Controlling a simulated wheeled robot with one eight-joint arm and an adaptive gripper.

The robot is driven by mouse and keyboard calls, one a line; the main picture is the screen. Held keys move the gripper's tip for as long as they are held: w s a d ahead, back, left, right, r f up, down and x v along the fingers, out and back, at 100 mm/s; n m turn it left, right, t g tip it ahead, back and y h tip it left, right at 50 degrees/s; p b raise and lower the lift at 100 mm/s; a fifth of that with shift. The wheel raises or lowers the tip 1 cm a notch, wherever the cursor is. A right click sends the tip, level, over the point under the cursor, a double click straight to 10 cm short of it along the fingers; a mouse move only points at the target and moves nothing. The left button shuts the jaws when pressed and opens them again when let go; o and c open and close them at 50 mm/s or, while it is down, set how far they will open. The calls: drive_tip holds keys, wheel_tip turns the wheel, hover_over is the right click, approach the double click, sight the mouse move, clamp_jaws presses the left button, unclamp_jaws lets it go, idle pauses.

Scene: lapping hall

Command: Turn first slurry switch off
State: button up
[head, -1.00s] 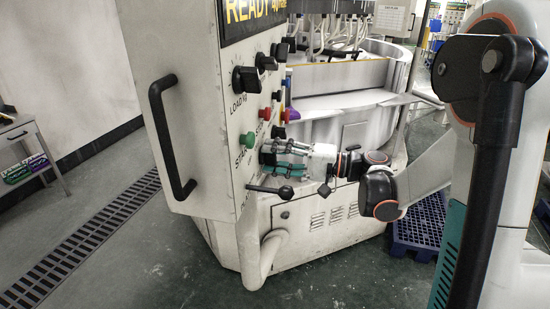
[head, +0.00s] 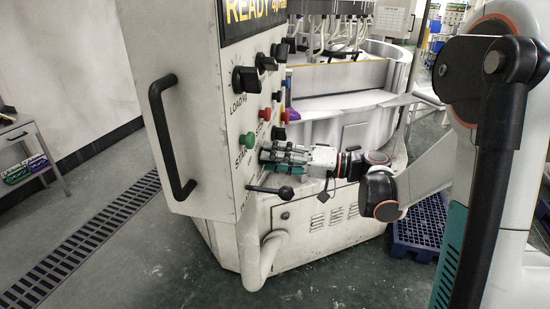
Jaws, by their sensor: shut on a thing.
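The white control panel (head: 190,110) faces right, with several black knobs, a red button (head: 264,114) and a green button (head: 246,140). My gripper (head: 266,157) reaches in from the right, its fingertips at the panel's lower part, right of and a little below the green button. It is shut on a small control there, which I take for the first slurry switch; the fingers hide it, so its setting cannot be read. A black lever with a ball end (head: 284,192) sticks out just below my gripper.
A black handle (head: 170,135) stands out from the panel's side. The machine's round white tub (head: 345,115) is behind my gripper. A blue pallet (head: 418,228) lies on the floor at right. A grey cart (head: 22,134) stands at far left; the floor between is clear.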

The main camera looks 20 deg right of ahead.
drive_tip(key=o, duration=1.1)
drive_tip(key=shift+c, duration=0.2)
drive_tip(key=v, duration=1.2)
